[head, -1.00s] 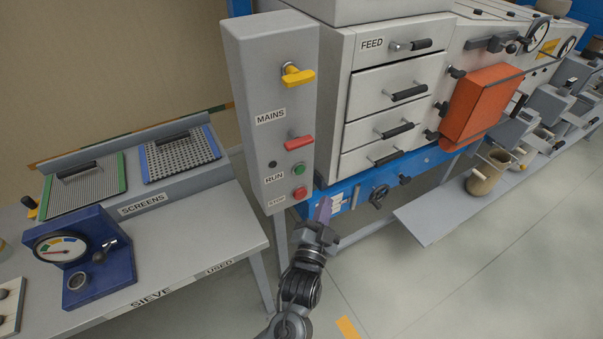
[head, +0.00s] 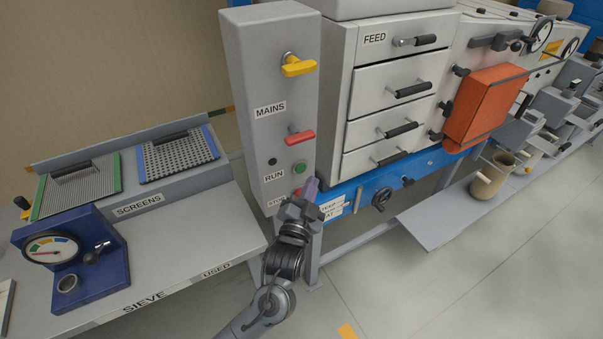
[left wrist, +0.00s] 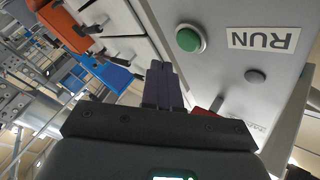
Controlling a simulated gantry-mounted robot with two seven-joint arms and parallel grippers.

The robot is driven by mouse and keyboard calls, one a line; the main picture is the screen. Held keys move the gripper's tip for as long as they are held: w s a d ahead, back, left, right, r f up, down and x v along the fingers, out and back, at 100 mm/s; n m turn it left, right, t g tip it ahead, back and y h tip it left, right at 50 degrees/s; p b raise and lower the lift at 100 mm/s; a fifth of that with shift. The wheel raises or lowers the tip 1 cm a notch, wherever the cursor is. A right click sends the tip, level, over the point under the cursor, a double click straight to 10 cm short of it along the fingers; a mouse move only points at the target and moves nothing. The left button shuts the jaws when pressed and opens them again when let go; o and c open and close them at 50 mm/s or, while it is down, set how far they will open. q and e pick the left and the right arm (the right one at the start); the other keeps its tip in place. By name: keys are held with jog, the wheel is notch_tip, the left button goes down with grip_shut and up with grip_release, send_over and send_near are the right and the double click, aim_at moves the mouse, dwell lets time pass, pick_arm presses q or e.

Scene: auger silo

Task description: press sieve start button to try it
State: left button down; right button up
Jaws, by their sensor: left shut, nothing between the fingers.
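The green button (head: 299,167) sits beside the RUN label (head: 274,175) on the tall grey control box. It shows clear and uncovered in the left wrist view (left wrist: 190,39), where the label is upside down. My left gripper (head: 310,187) is shut and empty, its purple fingers pointing up just below and right of the green button, apart from it. The fingers also show in the left wrist view (left wrist: 162,80). In the head view the gripper hides most of the red button by the STOP label. My right gripper is not in view.
A red lever (head: 299,136) and a yellow lever (head: 297,66) stick out above the buttons. A small dark knob (head: 272,161) is left of the green button. The white FEED drawer cabinet (head: 400,85) stands close on the right, the grey SIEVE bench (head: 190,268) on the left.

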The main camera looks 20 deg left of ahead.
aim_at(301, 168)
pick_arm(q)
jog(key=shift+w+a+r, duration=0.1)
jog(key=shift+w+a, duration=0.5)
jog(key=shift+a, duration=0.15)
dwell(0.6)
dwell(0.8)
jog(key=shift+a, duration=0.15)
jog(key=shift+w+a+p, duration=0.2)
jog(key=shift+w+p, duration=0.05)
jog(key=shift+p, duration=0.05)
dwell(0.4)
